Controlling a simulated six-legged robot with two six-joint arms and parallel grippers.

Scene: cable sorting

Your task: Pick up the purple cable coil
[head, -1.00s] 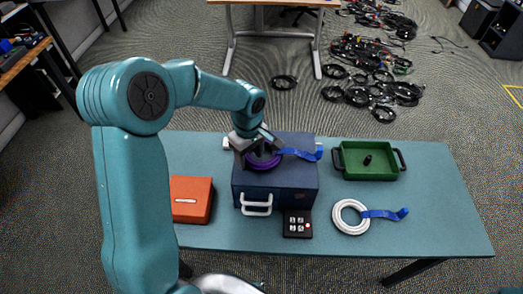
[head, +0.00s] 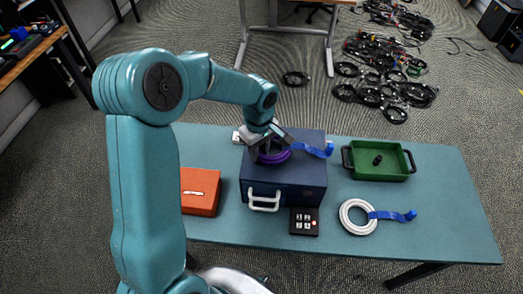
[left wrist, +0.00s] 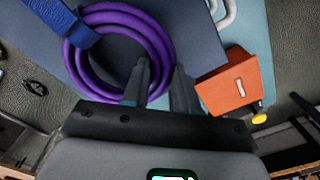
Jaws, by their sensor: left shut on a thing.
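The purple cable coil (head: 273,157) with a blue strap (head: 312,150) is on or just above the top of the dark blue box (head: 308,172); I cannot tell which. My left gripper (head: 266,148) is over the coil and partly hides it. In the left wrist view the coil (left wrist: 84,66) shows as a ring, and my left gripper (left wrist: 160,80) is shut on its near side, one finger to each side of the cable. My right gripper is not in view.
An orange case (head: 200,191) lies left of the box. A small black button panel (head: 304,221) is in front of it. A white cable coil (head: 344,217) and a green tray (head: 380,174) holding a small black item are to the right. Black cables (head: 385,92) lie on the floor.

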